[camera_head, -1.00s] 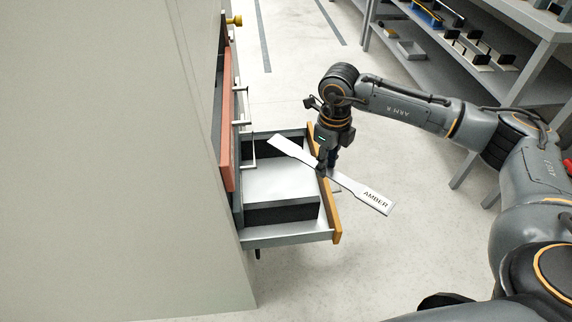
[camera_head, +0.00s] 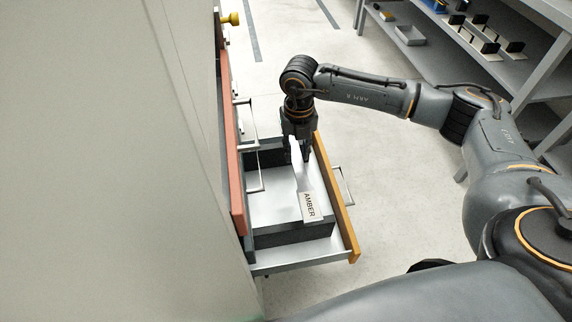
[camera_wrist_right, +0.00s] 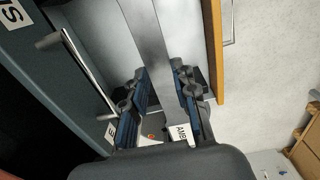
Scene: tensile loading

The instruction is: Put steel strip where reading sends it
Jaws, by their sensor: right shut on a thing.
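A flat steel strip (camera_head: 310,206) with wide ends and a narrow waist carries the label AMBER on its near end. The strip also shows in the right wrist view (camera_wrist_right: 150,40), running between the fingers (camera_wrist_right: 158,92). I cannot tell whether the strip touches anything inside. My left gripper is not in view.
A red drawer front (camera_head: 233,150) and metal handles (camera_head: 246,115) stand just left of the open drawer, on the large pale cabinet (camera_head: 120,160). A grey shelf unit (camera_head: 535,80) with parts stands at right. The floor between is clear.

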